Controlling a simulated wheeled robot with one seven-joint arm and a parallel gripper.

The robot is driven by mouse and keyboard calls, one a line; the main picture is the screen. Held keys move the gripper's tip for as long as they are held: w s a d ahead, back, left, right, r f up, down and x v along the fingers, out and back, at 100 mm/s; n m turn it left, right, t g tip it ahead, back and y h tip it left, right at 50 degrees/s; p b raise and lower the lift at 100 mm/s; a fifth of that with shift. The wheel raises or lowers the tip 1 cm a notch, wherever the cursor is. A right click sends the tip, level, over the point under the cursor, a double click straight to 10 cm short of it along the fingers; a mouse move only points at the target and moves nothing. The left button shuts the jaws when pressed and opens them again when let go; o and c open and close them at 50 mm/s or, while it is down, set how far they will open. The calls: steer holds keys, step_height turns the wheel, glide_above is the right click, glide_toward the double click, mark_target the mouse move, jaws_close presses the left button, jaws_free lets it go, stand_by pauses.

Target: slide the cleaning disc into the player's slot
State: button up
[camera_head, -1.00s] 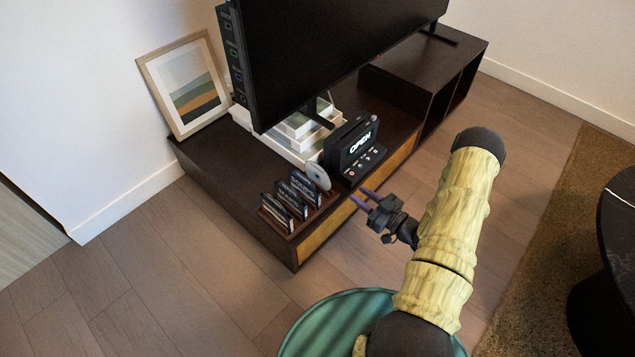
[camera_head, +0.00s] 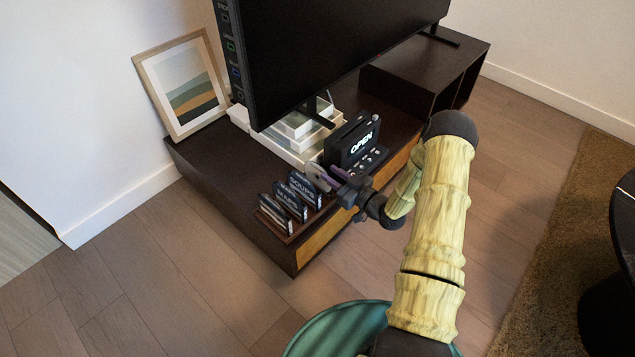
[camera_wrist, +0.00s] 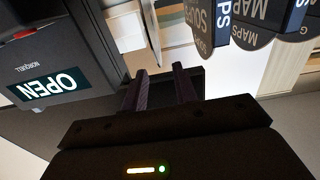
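The silver cleaning disc (camera_head: 315,175) stands upright at the right end of a rack on the TV bench. It shows nearly edge-on as a thin line in the wrist view (camera_wrist: 151,30). The black player (camera_head: 345,150) sits just right of the disc, its screen reading OPEN; the player also fills the left of the wrist view (camera_wrist: 60,60). Its slot is not clearly visible. My gripper (camera_head: 335,176) is at the disc, in front of the player. In the wrist view its two dark purple fingers (camera_wrist: 160,75) are apart, with the disc's edge lined up between their tips.
Several labelled cases (camera_head: 290,195) stand in the rack left of the disc. White boxes (camera_head: 295,135) lie behind the player under the large TV (camera_head: 320,50). A framed picture (camera_head: 183,85) leans on the wall. The floor before the bench is clear.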

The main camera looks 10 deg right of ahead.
mark_target(320, 166)
steer(key=shift+w+a, duration=0.2)
steer(key=shift+w, duration=0.15)
steer(key=shift+w+a+f+b, duration=0.15)
steer(key=shift+w+a+b, duration=0.3)
steer(key=shift+b, duration=0.2)
steer(key=b+x, duration=0.2)
steer(key=x, duration=0.1)
steer(key=shift+w, duration=0.1)
steer(key=shift+w+a, duration=0.25)
steer(key=shift+w, duration=0.05)
jaws_close()
